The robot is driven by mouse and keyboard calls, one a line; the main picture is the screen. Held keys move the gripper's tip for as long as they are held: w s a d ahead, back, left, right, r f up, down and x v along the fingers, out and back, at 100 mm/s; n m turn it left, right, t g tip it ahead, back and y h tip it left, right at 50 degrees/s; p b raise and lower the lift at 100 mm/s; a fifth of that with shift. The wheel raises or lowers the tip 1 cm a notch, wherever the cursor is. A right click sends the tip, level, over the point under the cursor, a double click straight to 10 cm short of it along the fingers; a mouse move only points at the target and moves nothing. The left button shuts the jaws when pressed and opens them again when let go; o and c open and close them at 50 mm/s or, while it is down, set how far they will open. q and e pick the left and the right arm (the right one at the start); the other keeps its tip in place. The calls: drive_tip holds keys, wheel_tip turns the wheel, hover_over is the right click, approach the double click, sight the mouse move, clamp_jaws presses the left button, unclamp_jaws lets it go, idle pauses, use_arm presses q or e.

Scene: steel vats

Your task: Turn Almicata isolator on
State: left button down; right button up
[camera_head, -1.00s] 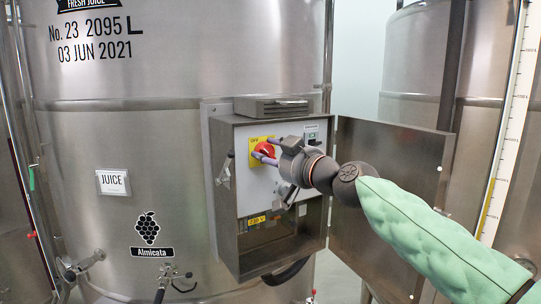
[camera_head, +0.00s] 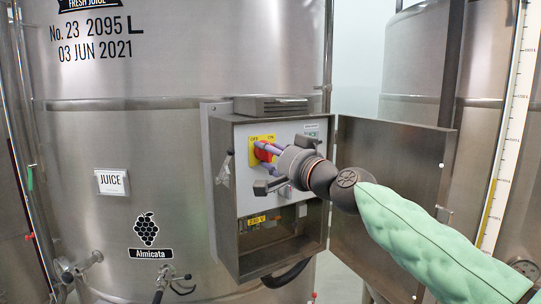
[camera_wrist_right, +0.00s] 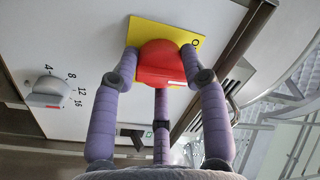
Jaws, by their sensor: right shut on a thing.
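The Almicata vat (camera_head: 90,225) carries a grape label reading "Almicata" (camera_head: 146,231). Its control box (camera_head: 229,215) is open. The red isolator knob (camera_head: 264,155) sits on a yellow plate (camera_head: 262,138) marked OFF and ON. My right gripper (camera_head: 264,149) is shut on the knob, partly covering it. In the right wrist view, purple fingers lie on both sides of the red knob (camera_wrist_right: 162,60), and a third finger is below it. A white mark shows on the knob's edge. My left gripper is not in view.
The box door (camera_head: 390,200) stands open to the right, behind my right arm. A grey dial (camera_wrist_right: 45,92) with numbers is on the same panel. A black hose curves under the box. Another steel vat (camera_head: 420,70) stands at the right.

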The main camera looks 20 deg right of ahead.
drive_tip(key=m, duration=0.3)
drive_tip(key=m+p, duration=0.1)
drive_tip(key=m, duration=0.1)
drive_tip(key=shift+a+f, duration=0.2)
drive_tip(key=shift+f, duration=0.05)
drive_tip(key=shift+m+t+h+p, duration=0.3)
drive_tip(key=shift+m+h+p, duration=0.35)
drive_tip(key=shift+m, duration=2.05)
drive_tip(key=o, duration=1.1)
drive_tip(key=shift+o, duration=0.2)
drive_tip(key=shift+r, duration=0.1)
drive_tip(key=shift+s+d, duration=0.2)
drive_tip(key=shift+s, duration=0.4)
drive_tip(key=v, duration=1)
drive_tip(key=shift+s+f, duration=0.2)
drive_tip(key=shift+s, duration=0.1)
